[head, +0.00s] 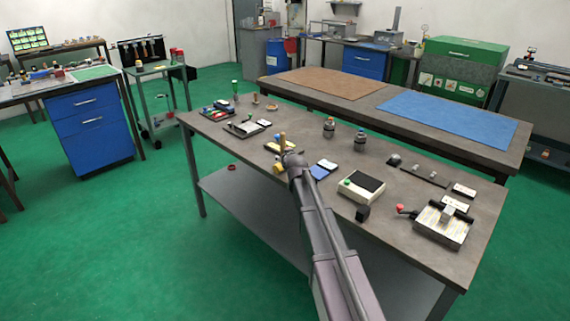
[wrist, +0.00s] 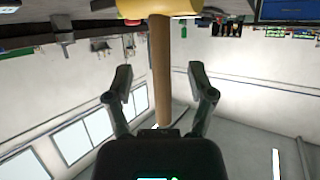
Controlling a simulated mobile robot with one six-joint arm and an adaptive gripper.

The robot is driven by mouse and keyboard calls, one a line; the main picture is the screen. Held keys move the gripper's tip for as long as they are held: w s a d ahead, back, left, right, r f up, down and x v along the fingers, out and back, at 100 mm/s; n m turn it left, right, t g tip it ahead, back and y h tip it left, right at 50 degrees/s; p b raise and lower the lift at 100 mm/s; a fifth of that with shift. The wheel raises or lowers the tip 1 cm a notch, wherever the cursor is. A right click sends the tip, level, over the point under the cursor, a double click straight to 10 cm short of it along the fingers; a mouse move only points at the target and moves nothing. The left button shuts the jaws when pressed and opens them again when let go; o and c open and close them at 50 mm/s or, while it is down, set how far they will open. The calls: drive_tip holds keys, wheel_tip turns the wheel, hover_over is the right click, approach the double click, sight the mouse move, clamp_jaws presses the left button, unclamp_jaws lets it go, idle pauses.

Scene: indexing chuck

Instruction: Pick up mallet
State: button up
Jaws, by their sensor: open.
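The mallet has a yellow head (wrist: 158,10) and a brown wooden handle (wrist: 160,55). The yellow head (head: 278,168) is low by the tabletop and partly hidden by my gripper (head: 289,156). In the wrist view my gripper (wrist: 160,84) is open, with one finger on each side of the handle. Gaps show between the handle and both fingers, so they look apart from it.
Left of the mallet are a small tray (head: 247,128) and several small parts. Right of it lie a blue-and-white card (head: 323,169), a boxy device with a dark top (head: 362,187) and a fixture with a red knob (head: 443,222). Two dark cylindrical parts (head: 329,128) (head: 360,141) stand behind.

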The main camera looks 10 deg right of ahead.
drive_tip(key=shift+b+x, duration=1.05)
drive_tip(key=shift+x, duration=1.55)
drive_tip(key=shift+a+f, duration=0.1)
clamp_jaws()
